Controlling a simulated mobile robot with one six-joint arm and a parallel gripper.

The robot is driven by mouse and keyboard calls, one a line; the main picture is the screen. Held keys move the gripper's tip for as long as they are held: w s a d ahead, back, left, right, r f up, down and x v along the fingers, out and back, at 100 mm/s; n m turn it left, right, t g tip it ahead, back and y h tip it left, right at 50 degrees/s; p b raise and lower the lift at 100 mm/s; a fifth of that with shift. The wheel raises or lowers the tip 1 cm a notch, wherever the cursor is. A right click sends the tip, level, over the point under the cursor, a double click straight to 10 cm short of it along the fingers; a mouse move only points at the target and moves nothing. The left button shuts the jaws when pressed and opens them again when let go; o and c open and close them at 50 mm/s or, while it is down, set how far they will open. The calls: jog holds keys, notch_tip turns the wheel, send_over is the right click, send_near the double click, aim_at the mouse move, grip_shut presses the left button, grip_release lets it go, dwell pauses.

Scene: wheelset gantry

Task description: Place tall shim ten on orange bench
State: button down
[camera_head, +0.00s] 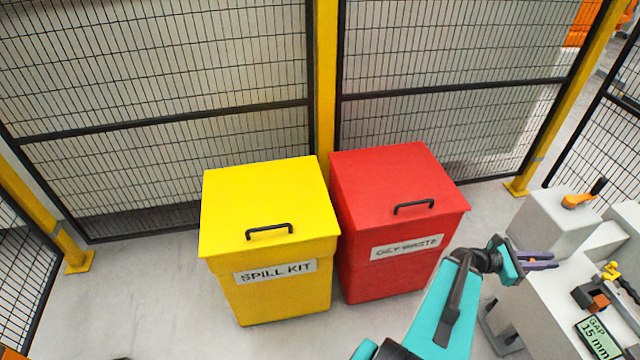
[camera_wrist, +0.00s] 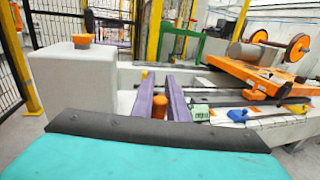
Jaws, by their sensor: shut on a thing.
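My gripper (camera_head: 538,262) is at the right in the head view, beside the pale machine bed. In the wrist view its two purple fingers (camera_wrist: 161,98) point away from the camera. A small orange piece (camera_wrist: 160,107) shows between them, and the gripper is shut on it. I cannot read a number on it, so I cannot tell whether it is tall shim ten. I cannot make out an orange bench; only a sliver of orange (camera_head: 10,353) shows at the bottom left corner of the head view.
A yellow spill kit bin (camera_head: 270,235) and a red oily waste bin (camera_head: 400,220) stand before the mesh fence (camera_head: 160,90). The machine bed (camera_head: 560,285) carries a display reading GAP 15 mm (camera_head: 598,338). The wrist view shows an orange carriage (camera_wrist: 250,70). Floor at left is clear.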

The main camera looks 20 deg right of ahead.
jog(key=w+d+r+n+t+p, duration=0.1)
jog(key=w+d+r+p, duration=0.1)
jog(key=r+p, duration=0.7)
jog(key=w+d+r+t+h+p, duration=0.1)
jog(key=r+p, duration=0.9)
jog(key=r, duration=1.2)
jog(key=shift+w+d+r+n, duration=0.3)
jog(key=shift+w+d+n, duration=0.15)
jog(key=shift+w, duration=0.7)
